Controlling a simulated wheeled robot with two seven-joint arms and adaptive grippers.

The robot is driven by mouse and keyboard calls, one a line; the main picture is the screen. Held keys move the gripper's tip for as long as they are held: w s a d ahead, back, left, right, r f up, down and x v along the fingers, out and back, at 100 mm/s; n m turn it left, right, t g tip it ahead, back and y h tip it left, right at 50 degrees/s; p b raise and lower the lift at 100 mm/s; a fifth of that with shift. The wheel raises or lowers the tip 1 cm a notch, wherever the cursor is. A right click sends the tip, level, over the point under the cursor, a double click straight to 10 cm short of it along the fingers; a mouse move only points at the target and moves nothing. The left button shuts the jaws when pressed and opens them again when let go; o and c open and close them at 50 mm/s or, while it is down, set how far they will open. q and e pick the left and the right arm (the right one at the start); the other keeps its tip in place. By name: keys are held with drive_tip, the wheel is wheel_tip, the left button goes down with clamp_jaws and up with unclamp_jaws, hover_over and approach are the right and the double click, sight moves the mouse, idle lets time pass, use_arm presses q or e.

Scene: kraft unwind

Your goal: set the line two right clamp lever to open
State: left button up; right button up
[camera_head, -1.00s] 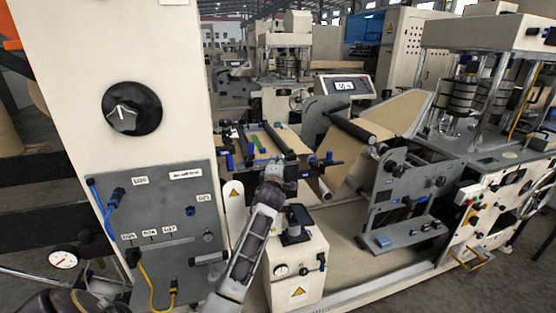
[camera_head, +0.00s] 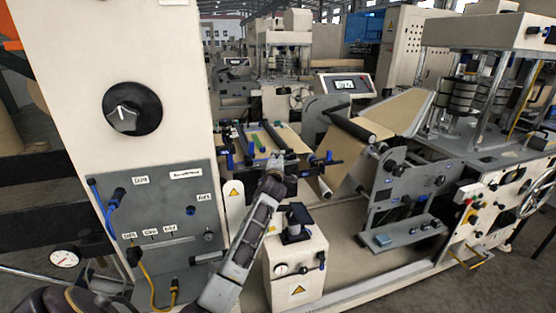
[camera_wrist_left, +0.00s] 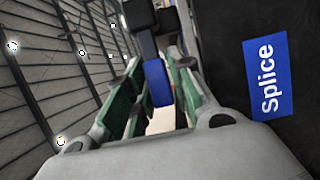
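In the left wrist view a lever with a blue end (camera_wrist_left: 157,82) on a black stem hangs between the green-padded fingers of my left gripper (camera_wrist_left: 155,95). Gaps show beside the blue end, so the fingers are open around it or just short of it; depth is hard to tell. In the head view my left gripper (camera_head: 290,160) is at the splice table (camera_head: 290,138), close to its right-hand black and blue clamp parts (camera_head: 328,158). The lever at the fingertips is too small there to make out its setting. My right gripper is not in view.
A blue "Splice" label (camera_wrist_left: 268,78) sits on a dark surface right of the fingers. A grey control panel (camera_head: 165,235) is to the left. The kraft web (camera_head: 350,150) and rollers lie to the right.

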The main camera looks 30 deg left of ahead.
use_arm(q)
clamp_jaws()
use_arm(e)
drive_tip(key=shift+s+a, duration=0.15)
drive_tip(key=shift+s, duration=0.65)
